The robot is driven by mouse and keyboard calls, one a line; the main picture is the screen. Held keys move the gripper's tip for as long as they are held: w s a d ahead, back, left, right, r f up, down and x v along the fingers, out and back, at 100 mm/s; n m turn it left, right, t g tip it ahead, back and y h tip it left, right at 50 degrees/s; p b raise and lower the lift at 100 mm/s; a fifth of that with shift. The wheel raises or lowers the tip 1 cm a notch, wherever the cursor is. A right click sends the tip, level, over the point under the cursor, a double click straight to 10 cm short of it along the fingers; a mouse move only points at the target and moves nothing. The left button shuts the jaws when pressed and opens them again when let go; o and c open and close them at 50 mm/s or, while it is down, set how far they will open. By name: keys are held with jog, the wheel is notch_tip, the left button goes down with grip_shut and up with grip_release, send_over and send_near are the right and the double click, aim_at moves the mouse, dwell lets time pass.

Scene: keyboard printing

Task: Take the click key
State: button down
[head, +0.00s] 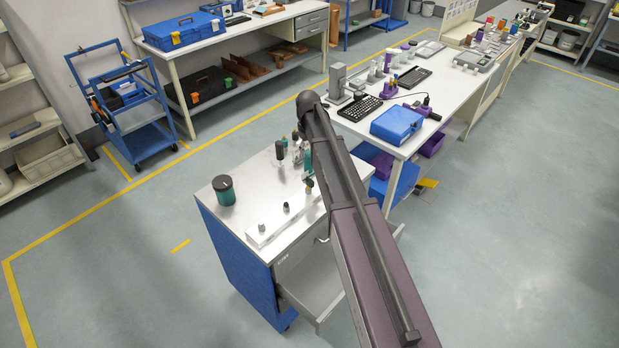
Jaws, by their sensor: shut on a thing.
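I cannot make out the click key. A dark keyboard (360,108) lies on the long white bench (397,147), and another dark keyboard (414,77) lies farther back on it. My arm reaches from the lower right up to a dark joint above the near cabinet. My gripper does not show; the arm hides whatever is beyond that joint. On the cabinet top (247,208) a white strip (283,222) carries small dark knobs, too small to identify.
A dark green jar (224,190) stands at the cabinet's left, with several small bottles near its back edge. A drawer (318,284) hangs open at its front. A blue case (397,124) sits on the bench's near end. Floor left of the cabinet is clear.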

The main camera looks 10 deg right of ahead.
jog(key=shift+r+p, duration=2.05)
jog(key=c, duration=0.9)
grip_release()
jog(key=shift+c, duration=0.2)
grip_shut()
jog(key=shift+f, duration=0.1)
jog(key=shift+s, duration=0.1)
